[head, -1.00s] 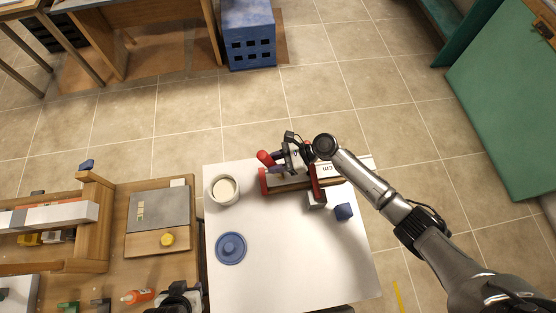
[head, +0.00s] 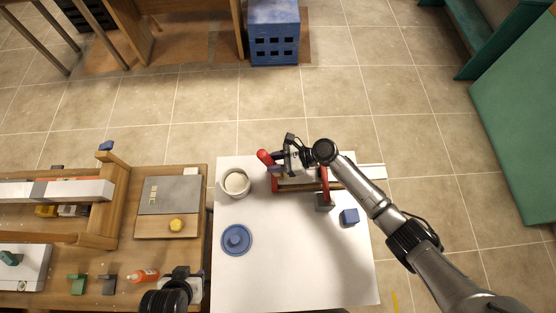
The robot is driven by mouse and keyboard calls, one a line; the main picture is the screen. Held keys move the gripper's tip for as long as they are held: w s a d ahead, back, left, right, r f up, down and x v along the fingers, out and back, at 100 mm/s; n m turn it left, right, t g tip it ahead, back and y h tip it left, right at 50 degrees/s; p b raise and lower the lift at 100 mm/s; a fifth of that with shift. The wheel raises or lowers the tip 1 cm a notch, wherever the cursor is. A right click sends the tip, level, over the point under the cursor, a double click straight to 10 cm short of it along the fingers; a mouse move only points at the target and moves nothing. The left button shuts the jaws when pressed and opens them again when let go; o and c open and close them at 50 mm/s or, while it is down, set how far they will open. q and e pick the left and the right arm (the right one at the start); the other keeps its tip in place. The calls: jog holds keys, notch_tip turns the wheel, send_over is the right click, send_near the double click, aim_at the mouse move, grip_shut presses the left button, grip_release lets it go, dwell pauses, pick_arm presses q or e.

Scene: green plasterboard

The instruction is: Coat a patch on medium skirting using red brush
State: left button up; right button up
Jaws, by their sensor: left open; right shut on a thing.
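A red handle (head: 264,156), which looks like the red brush, sticks out to the left of my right gripper (head: 283,166). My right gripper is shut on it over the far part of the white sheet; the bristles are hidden. Under and beside this gripper lies a brown wooden strip (head: 290,188) between red end pieces, probably the skirting. The arm and gripper cover part of it, and I cannot tell whether the brush touches it. An open pot (head: 236,182) with cream contents stands just left. My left gripper (head: 187,273) is open and empty at the bottom, by the workbench edge.
A blue lid (head: 236,240) and a blue block (head: 349,217) sit on the white-topped table (head: 285,270), whose near middle is clear.

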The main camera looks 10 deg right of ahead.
jog(key=shift+w+a, duration=0.15)
jog(key=shift+a, duration=0.45)
jog(key=shift+w+a+f, duration=0.1)
jog(key=shift+a, duration=0.8)
jog(key=shift+d+p, duration=0.15)
jog(key=shift+p, duration=0.2)
